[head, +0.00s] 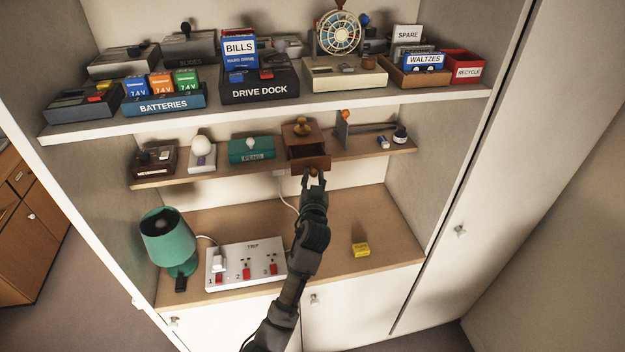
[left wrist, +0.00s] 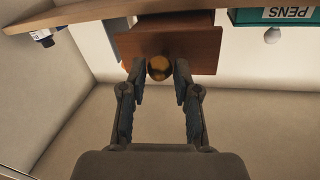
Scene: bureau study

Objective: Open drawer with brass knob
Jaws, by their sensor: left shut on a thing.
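The small wooden box (head: 301,131) with a brown domed top piece stands on the narrow middle shelf. Its drawer (head: 309,164) sticks out toward me, and its dark inside shows from above. In the left wrist view the wooden drawer front (left wrist: 195,50) fills the top middle, with the round brass knob (left wrist: 159,68) on it. My left gripper (head: 314,174) is shut on the brass knob, one finger on each side; the gripper also shows in the left wrist view (left wrist: 159,75). My right gripper is not in view.
A teal PENS box (head: 251,149) with a white knob stands left of the wooden box. An orange-tipped item (head: 345,116) and a small dark bottle (head: 400,134) are to the right. Below are a green lamp (head: 168,240), a switch panel (head: 245,266) and a yellow block (head: 361,249).

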